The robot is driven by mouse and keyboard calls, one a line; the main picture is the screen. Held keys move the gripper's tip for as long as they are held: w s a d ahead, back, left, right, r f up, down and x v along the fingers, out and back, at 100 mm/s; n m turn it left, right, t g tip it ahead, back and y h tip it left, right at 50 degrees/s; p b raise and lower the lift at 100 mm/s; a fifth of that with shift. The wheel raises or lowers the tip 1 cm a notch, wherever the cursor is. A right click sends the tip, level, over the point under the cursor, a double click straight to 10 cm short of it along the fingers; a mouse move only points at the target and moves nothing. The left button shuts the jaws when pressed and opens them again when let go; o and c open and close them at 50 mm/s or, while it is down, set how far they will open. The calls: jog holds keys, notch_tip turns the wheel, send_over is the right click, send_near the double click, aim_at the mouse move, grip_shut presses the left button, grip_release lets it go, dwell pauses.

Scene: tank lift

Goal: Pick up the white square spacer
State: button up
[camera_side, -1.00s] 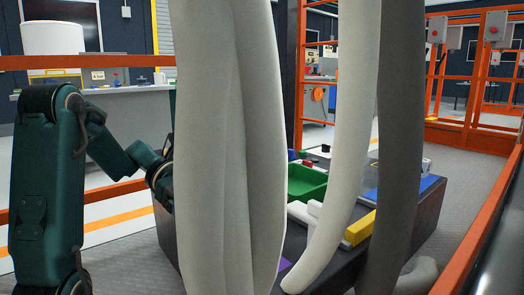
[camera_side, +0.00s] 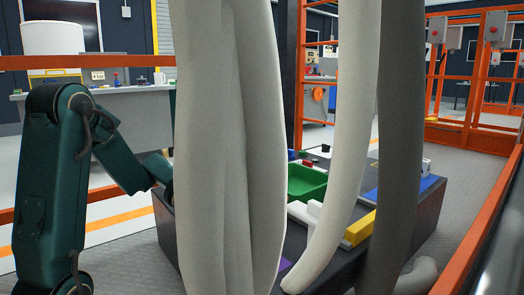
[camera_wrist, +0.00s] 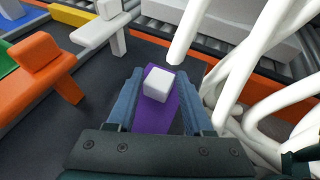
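The white square spacer (camera_wrist: 158,84) is a small white block on a purple strip (camera_wrist: 153,119) on the dark table. In the wrist view it shows between the two blue fingers of my gripper (camera_wrist: 160,92), near their tips. The fingers are apart, with a gap on each side of the block, so my gripper is open. I cannot tell how high the fingertips are above the block. In the side view my gripper and the spacer are hidden behind thick pale hoses; a sliver of the purple strip (camera_side: 285,265) shows there.
Thick white hoses (camera_side: 226,150) hang in front of the side camera, and white tubes (camera_wrist: 240,70) stand close at the right in the wrist view. An orange part (camera_wrist: 37,52), a white part (camera_wrist: 102,30) and a yellow block (camera_wrist: 70,14) lie left. A green tray (camera_side: 307,183) stands further back.

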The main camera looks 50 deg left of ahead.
grip_shut()
jog(key=shift+r, duration=0.1)
